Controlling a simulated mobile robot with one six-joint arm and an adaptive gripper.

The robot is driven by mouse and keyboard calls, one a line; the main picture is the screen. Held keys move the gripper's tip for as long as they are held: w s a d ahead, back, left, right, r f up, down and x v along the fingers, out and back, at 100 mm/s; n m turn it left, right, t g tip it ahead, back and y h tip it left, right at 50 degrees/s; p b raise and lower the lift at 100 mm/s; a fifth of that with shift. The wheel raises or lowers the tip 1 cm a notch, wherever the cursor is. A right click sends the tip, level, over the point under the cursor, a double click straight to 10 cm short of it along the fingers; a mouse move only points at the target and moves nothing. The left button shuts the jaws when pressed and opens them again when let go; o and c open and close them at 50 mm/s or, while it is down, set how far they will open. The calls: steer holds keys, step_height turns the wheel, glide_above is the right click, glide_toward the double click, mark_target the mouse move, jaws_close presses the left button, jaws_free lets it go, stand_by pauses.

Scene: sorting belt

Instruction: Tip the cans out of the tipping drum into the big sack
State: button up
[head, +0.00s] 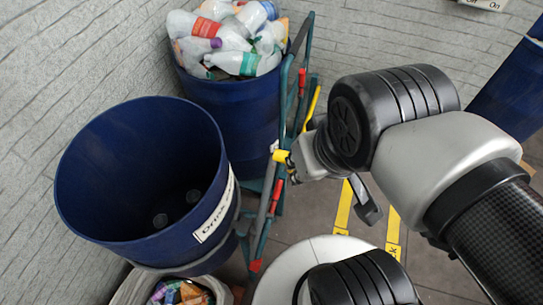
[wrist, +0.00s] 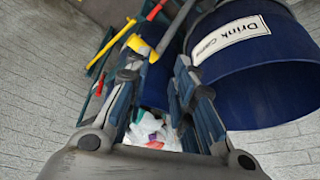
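The tipping drum (head: 75,185) is a big dark blue drum labelled "Drink Cans" at the left of the head view. Its open mouth faces up towards the camera, and two small dark round things, likely cans, lie deep inside. Its label (wrist: 230,38) also shows in the wrist view. The big sack (head: 125,292) is pale, sits below the drum and holds colourful items; the frame edge cuts it off. My gripper (head: 291,168) is beside the yellow end (head: 281,156) of a lever on the drum's green frame.
A second blue drum (head: 225,105) full of plastic bottles stands behind. The green frame (head: 285,90) with red and yellow parts stands right of both drums. A grey brick wall closes the left. Yellow labelled strips (head: 343,208) mark the floor.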

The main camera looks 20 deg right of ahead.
steer(key=shift+o, duration=0.8)
steer(key=shift+w+d+f+m+g, duration=0.1)
steer(key=shift+d+f+m+g, duration=0.1)
steer(key=shift+m+g, duration=0.15)
steer(key=o, duration=0.4)
steer(key=d+f+m+g+y, duration=0.1)
steer(key=m, duration=0.1)
steer(key=w+d+f+m+g+y, duration=0.1)
steer(key=g, duration=0.1)
steer(key=w+d+f+m+g+p, duration=0.1)
steer(key=m, duration=0.1)
steer(key=shift+f+m+y, duration=0.35)
steer(key=shift+f+y, duration=0.05)
steer(key=shift+c, duration=0.2)
steer(key=d+f+m+t+y+p, duration=0.2)
steer(key=d+f+m+t+y, duration=0.95)
steer(key=d+f+m, duration=0.75)
steer(key=shift+m+g, duration=0.4)
steer(key=shift+m, duration=0.5)
steer(key=b+x, duration=0.1)
steer(key=x, duration=0.5)
steer(key=r+x, duration=0.1)
steer(key=x, duration=0.6)
steer(key=s+r+b+x, duration=0.1)
steer(key=x, duration=0.5)
steer(key=shift+w+a+r+b, duration=0.25)
steer(key=shift+w+a+b, duration=0.05)
steer(key=shift+a, duration=0.35)
steer(key=shift+c, duration=0.4)
jaws_close()
